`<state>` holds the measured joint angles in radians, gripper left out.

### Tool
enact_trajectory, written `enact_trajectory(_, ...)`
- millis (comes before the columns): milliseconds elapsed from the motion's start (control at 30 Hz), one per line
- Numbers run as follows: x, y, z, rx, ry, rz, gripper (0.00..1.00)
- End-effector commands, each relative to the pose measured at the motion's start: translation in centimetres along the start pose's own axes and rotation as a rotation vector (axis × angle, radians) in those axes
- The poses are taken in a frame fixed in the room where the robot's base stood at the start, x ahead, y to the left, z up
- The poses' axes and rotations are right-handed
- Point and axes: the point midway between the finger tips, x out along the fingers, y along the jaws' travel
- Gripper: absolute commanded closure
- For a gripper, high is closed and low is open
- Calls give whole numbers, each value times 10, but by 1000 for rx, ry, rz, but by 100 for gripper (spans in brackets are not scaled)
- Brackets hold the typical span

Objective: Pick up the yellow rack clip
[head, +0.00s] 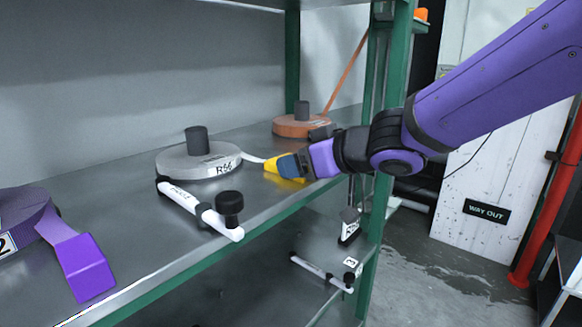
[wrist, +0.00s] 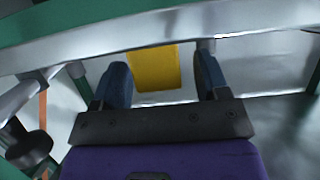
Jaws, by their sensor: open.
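The yellow rack clip (head: 272,166) lies on the upper shelf near its front edge, where the pale strap from the grey roll ends. My gripper (head: 289,166) reaches in from the right and hides part of it. In the wrist view the yellow clip (wrist: 155,68) shows as a block between the fingers, nearer the left one. My gripper (wrist: 162,78) is open there, with gaps on both sides of the clip and nothing held.
A grey roll (head: 198,163) marked R56 and an orange roll (head: 301,125) stand on the shelf (head: 140,270). A white bar (head: 195,205) with a black knob lies at the shelf edge. A purple strap roll (head: 28,220) is at left. A green post (head: 378,215) stands beside my arm.

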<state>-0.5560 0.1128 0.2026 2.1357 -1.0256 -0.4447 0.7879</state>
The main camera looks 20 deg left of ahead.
Motion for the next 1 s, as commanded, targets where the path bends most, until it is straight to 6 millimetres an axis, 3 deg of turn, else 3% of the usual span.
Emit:
enact_trajectory(167,0,0,0,0,0,0,32)
enact_trajectory(400,0,0,0,0,0,0,86)
enact_trajectory(767,-1,0,-2,-2,0,0,86)
enact_trajectory(1000,-7,0,-17,-3,1,1,86)
